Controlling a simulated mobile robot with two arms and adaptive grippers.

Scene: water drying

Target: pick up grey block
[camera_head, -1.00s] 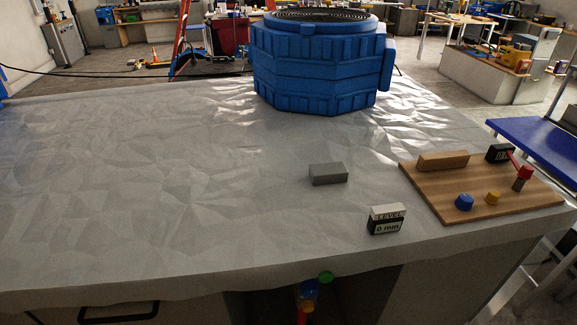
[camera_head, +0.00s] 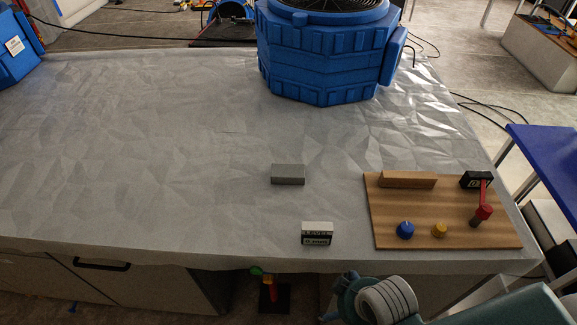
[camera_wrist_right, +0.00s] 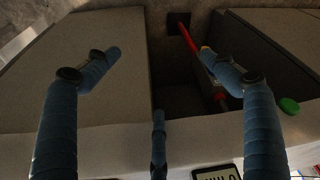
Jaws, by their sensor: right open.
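The grey block (camera_head: 288,175) lies flat on the sheet-covered table (camera_head: 130,170), near the middle of the head view, with nothing on it. My right gripper (camera_head: 343,297) shows at the bottom of the head view, in front of the table's near edge and well short of the block. In the right wrist view my right gripper (camera_wrist_right: 158,65) has its fingers spread wide with nothing between them. The grey block is not visible in the wrist view. My left gripper is not in view.
A small LEVEL display (camera_head: 317,234) stands between the near edge and the block. A wooden board (camera_head: 465,237) with knobs and a red lever lies at right. A big blue fan unit (camera_head: 325,60) stands behind.

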